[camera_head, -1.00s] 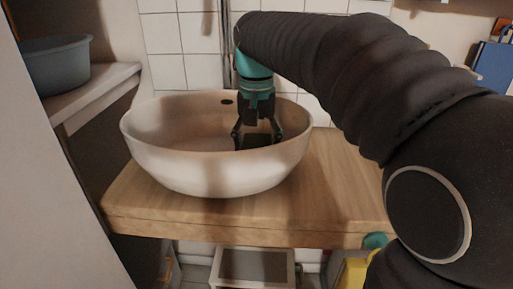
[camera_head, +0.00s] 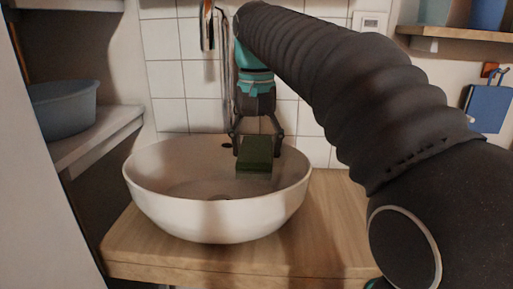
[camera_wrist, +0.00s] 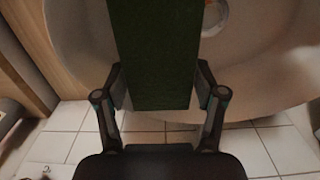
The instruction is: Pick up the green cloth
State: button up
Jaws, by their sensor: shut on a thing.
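The green cloth (camera_head: 255,157) is a dark green, folded, block-like piece. My gripper (camera_head: 256,142) is shut on it and holds it over the inside of the white basin (camera_head: 215,215). The wrist view shows the cloth (camera_wrist: 156,55) between the two fingers of my gripper (camera_wrist: 158,88), with the basin (camera_wrist: 265,85) beneath it. The basin floor and its drain show below and beside the cloth, so it appears lifted clear of the bottom.
The basin stands on a wooden counter (camera_head: 335,225) against a tiled wall (camera_head: 170,70). A grey-blue tub (camera_head: 65,108) sits on a shelf at the left. A wooden shelf (camera_head: 465,36) and a blue hanging item (camera_head: 487,108) are at the right.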

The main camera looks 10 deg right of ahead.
aim_at(256, 143)
jog(key=shift+r, duration=0.1)
jog(key=shift+r, duration=1.95)
